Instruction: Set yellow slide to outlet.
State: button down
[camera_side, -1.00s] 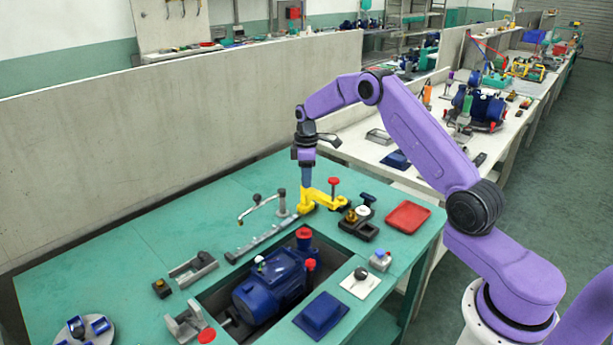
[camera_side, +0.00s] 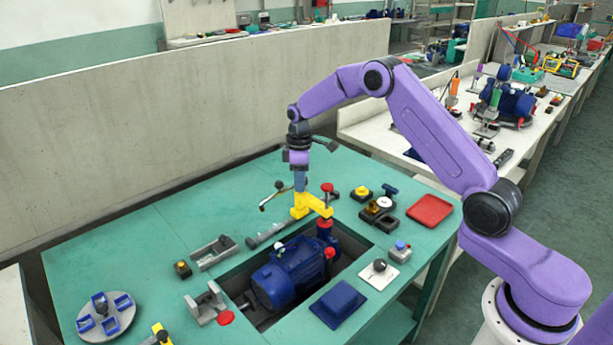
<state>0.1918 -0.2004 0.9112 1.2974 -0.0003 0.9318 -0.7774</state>
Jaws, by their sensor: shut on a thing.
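The yellow slide (camera_side: 308,206) sits at the upper right end of the visible stretch of the grey rail (camera_side: 263,236). It has a yellow arm reaching right and a red knob (camera_side: 327,188) standing on it. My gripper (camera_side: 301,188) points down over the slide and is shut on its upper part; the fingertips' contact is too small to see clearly. The arm's end is close to the red-ringed blue port (camera_side: 324,227) of the blue pump (camera_side: 290,272), which lies in the bench recess. I cannot tell whether they touch. No outlet marking is legible.
A crank lever (camera_side: 279,187) stands just left of my gripper. A small dark fixture (camera_side: 378,210) and a red tray (camera_side: 430,210) are to the right. A blue block (camera_side: 338,304) lies in front. The bench's back left area is clear.

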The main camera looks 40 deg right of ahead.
jog(key=c, duration=0.8)
grip_release()
jog(key=shift+r, duration=0.1)
notch_tip(320, 180, up, 17)
jog(key=shift+r, duration=0.1)
jog(key=s+a+r+n, duration=0.1)
jog(key=s+a, duration=0.6)
jog(key=s, duration=0.4)
jog(key=s+a+n, duration=0.1)
jog(key=s+a, duration=0.5)
jog(key=s, duration=0.4)
jog(key=shift+n, duration=0.8)
jog(key=s+d+f, duration=0.1)
jog(key=s+d, duration=0.1)
jog(key=s, duration=0.6)
jog(key=s+d+f, duration=0.1)
jog(key=s+f, duration=0.1)
jog(key=s, duration=0.5)
jog(key=s+d+f, duration=0.2)
jog(key=s, duration=0.6)
jog(key=shift+s+d+f, duration=0.2)
jog(key=shift+s+d, duration=0.1)
jog(key=shift+s, duration=0.05)
